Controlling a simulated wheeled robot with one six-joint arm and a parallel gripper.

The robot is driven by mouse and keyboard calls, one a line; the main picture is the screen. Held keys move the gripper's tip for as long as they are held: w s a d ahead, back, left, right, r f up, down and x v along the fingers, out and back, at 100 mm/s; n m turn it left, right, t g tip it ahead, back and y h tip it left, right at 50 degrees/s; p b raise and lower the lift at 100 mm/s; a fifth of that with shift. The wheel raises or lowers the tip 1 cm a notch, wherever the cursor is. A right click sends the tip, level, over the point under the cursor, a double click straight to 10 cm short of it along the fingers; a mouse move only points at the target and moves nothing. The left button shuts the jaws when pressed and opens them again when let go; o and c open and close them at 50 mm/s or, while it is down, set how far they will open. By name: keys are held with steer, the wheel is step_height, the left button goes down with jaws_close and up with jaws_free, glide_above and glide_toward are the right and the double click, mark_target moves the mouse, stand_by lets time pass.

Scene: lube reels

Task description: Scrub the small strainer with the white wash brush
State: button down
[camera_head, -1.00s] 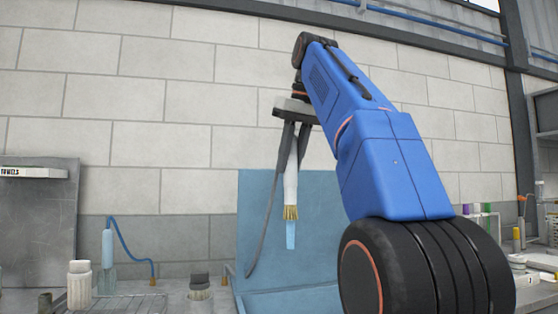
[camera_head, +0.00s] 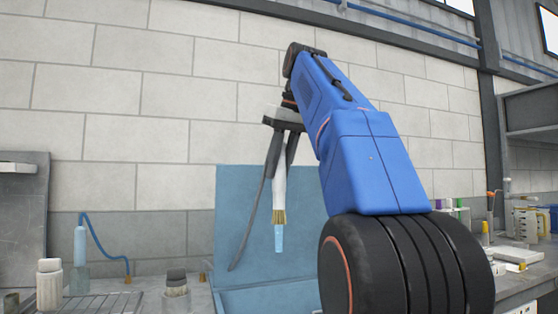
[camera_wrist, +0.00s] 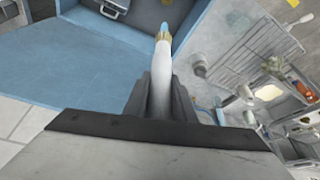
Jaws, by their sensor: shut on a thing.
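My gripper (camera_head: 280,170) points down and is shut on the white wash brush (camera_head: 279,187). The brush hangs roughly upright, with its white handle between the fingers, a gold-coloured ferrule below and pale blue bristles at the bottom. In front of the blue panel, its bristles are in the air, touching nothing that I can see. In the wrist view the brush (camera_wrist: 163,70) sticks out beyond the gripper (camera_wrist: 160,90) over blue surfaces. I cannot make out the small strainer in either view.
A blue panel (camera_head: 300,220) stands against the block wall. To its left are a dark-topped container (camera_head: 176,290), a white bottle (camera_head: 49,285) and a bottle with a blue hose (camera_head: 80,250). The wrist view shows a wire rack (camera_wrist: 243,58). More items crowd the right bench (camera_head: 515,255).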

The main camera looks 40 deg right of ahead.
step_height(320, 180, down, 32)
steer(key=shift+f, duration=0.2)
stand_by(3.2)
steer(key=shift+f, duration=0.6)
stand_by(0.7)
steer(key=shift+a, duration=0.15)
steer(key=shift+w+a+r, duration=0.1)
steer(key=shift+w+a, duration=0.15)
steer(key=shift+a, duration=0.4)
steer(key=shift+s+d, duration=0.3)
steer(key=shift+d, duration=0.5)
steer(key=shift+s+d, duration=0.3)
steer(key=shift+d, duration=0.5)
